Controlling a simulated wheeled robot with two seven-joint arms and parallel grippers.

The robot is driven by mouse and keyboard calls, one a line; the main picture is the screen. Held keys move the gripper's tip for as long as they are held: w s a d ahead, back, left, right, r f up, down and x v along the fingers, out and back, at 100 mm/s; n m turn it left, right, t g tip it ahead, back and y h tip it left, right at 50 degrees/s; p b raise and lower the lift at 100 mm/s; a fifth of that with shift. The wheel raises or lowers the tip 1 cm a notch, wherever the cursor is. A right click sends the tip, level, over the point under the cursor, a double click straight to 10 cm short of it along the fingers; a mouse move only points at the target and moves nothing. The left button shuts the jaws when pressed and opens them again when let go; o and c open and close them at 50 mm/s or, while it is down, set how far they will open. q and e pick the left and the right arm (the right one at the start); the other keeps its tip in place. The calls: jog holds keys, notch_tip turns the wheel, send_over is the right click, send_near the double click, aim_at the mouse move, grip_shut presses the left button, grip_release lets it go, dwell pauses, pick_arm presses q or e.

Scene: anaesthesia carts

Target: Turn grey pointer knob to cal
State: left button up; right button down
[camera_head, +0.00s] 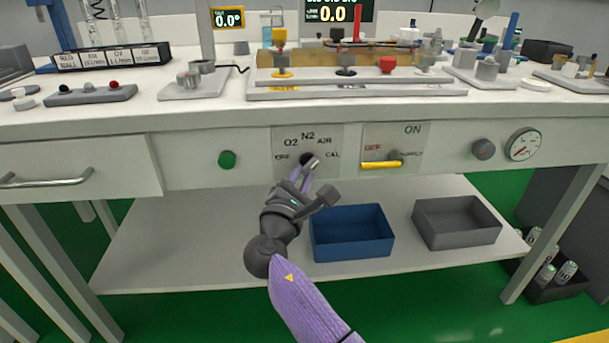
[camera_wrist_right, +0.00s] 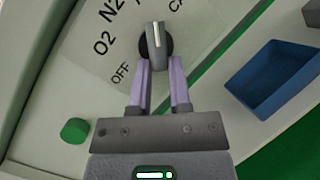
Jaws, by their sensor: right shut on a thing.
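The grey pointer knob (camera_wrist_right: 157,48) sits on a black disc on a labelled panel (camera_wrist_right: 85,45) on the cart's front. In the head view the knob (camera_head: 312,162) is partly covered by my gripper. The labels OFF, O2, N2, AIR and CAL run around it. In the wrist view its white line points up, towards the gap between the AIR and CAL lettering, which is cut off at the top. My right gripper (camera_wrist_right: 158,88) comes from below, its two purple fingers shut on the knob's lower end; it also shows in the head view (camera_head: 302,180). My left gripper is out of view.
A green button (camera_head: 227,159) is left of the panel. A yellow-handled switch (camera_head: 381,164), a grey knob (camera_head: 483,149) and a gauge (camera_head: 524,145) are to the right. A blue bin (camera_head: 350,246) and a grey bin (camera_head: 456,235) stand on the shelf below.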

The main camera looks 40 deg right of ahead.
pick_arm(q)
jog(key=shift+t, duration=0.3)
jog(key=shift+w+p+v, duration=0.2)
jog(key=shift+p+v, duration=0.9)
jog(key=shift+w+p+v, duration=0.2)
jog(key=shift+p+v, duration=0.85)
jog(key=shift+p, duration=0.05)
pick_arm(e)
jog(key=shift+w+a+r+m+g+y, duration=0.1)
jog(key=shift+r+m+g+y, duration=0.25)
jog(key=shift+m, duration=0.8)
jog(key=shift+s+a+r+m+g+y, duration=0.15)
jog(key=shift+m+g+y, duration=0.25)
jog(key=shift+m, duration=0.8)
jog(key=shift+w+r+m+g+y, duration=0.2)
jog(key=shift+m+y, duration=0.25)
jog(key=shift+m, duration=0.7)
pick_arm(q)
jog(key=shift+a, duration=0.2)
pick_arm(e)
jog(key=c, duration=0.6)
grip_release()
pick_arm(q)
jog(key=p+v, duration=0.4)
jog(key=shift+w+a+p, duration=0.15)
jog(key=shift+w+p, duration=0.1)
jog(key=shift+p, duration=0.1)
pick_arm(e)
jog(key=v, duration=1)
jog(key=shift+r, duration=0.15)
